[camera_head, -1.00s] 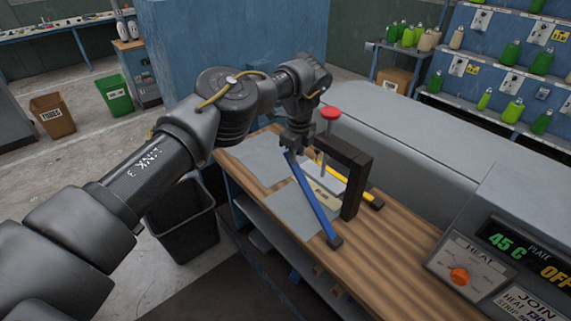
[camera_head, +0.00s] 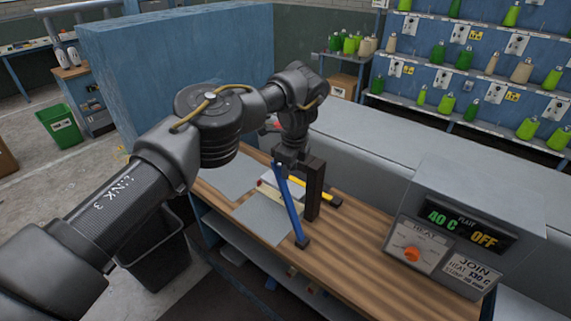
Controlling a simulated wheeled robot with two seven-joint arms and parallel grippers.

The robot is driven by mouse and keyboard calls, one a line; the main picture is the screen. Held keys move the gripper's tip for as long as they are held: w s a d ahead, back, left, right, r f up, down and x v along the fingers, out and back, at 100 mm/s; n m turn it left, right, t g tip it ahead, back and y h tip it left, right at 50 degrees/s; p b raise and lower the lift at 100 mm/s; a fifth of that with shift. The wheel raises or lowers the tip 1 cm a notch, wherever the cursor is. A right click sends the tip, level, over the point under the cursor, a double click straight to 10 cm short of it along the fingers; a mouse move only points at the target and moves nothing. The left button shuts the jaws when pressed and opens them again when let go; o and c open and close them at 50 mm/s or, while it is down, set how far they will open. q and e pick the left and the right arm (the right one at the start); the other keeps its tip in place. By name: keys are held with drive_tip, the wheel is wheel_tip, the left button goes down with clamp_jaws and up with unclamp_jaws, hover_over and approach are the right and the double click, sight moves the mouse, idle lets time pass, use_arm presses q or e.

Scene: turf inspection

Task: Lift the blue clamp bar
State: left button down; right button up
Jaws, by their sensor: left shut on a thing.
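The blue clamp bar (camera_head: 290,208) is a long blue bar with a dark end block, slanting down to the right over the wooden bench. My left gripper (camera_head: 284,166) is shut on its upper end; the fingers are small and partly hidden in this view. A pale block (camera_head: 268,182) shows partly behind the blue bar. A red knob (camera_head: 274,125) is mostly hidden by my arm. My right gripper is not in view.
Grey sheets (camera_head: 262,219) lie on the wooden bench (camera_head: 345,245). A heater console (camera_head: 445,225) at the right reads 40 C and OFF. A blue partition (camera_head: 180,60) stands behind my arm. A dark bin (camera_head: 155,255) stands left of the bench. The bench's front middle is clear.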

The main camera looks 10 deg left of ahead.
use_arm(q)
drive_tip(key=shift+s+d+f, duration=0.1)
drive_tip(key=c, duration=1.2)
unclamp_jaws()
drive_tip(key=shift+o, duration=0.4)
drive_tip(key=r, duration=0.3)
drive_tip(key=s+r, duration=0.1)
drive_tip(key=r, duration=0.3)
drive_tip(key=d+r+b, duration=0.1)
drive_tip(key=r, duration=0.2)
drive_tip(key=shift+s+d+r, duration=0.1)
drive_tip(key=shift+s+r, duration=0.05)
drive_tip(key=shift+r, duration=0.25)
drive_tip(key=shift+f, duration=0.1)
